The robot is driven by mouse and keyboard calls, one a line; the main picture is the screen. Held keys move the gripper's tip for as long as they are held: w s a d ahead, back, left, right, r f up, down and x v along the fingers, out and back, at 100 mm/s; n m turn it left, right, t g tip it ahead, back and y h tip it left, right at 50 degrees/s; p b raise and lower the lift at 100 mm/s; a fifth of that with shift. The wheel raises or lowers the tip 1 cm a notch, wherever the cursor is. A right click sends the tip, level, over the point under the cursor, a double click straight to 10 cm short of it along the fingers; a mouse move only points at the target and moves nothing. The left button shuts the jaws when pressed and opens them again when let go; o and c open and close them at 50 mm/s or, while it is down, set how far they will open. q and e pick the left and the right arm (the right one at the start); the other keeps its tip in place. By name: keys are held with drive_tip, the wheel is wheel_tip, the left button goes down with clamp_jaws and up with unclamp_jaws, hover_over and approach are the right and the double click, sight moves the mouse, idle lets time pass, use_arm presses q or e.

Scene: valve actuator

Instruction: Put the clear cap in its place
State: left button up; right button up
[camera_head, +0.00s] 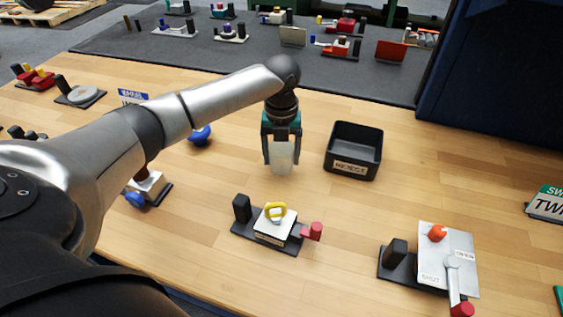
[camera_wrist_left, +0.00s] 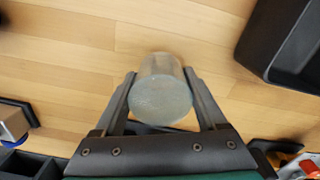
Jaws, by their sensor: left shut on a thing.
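My left gripper (camera_head: 281,158) is shut on the clear cap (camera_head: 282,162) and holds it, roughly upright, above the wooden table. In the left wrist view the translucent, round-ended cap (camera_wrist_left: 160,92) sits between the two fingers of the left gripper (camera_wrist_left: 159,75). A fixture (camera_head: 274,226) with a white block, a yellow ring-shaped part, a black post and a red handle stands in front of the cap, apart from it. Another fixture (camera_head: 445,262) at the right has a silver plate, an orange knob and a lever. I cannot tell which spot is the cap's place. My right gripper is not in view.
A black reject bin (camera_head: 354,152) stands just right of the left gripper. A blue object (camera_head: 200,136) and a small white block unit (camera_head: 150,186) lie to the left. A dark mat (camera_head: 215,62) with several other fixtures lies behind. Bare wood surrounds the cap.

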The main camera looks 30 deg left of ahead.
sight(282, 145)
use_arm(q)
drive_tip(key=shift+f, duration=1.05)
drive_tip(key=o, duration=1.3)
drive_tip(key=shift+f, duration=0.15)
drive_tip(key=shift+c, duration=0.2)
wheel_tip(282, 145, up, 12)
drive_tip(key=shift+r+p, duration=0.25)
drive_tip(key=shift+p, duration=0.7)
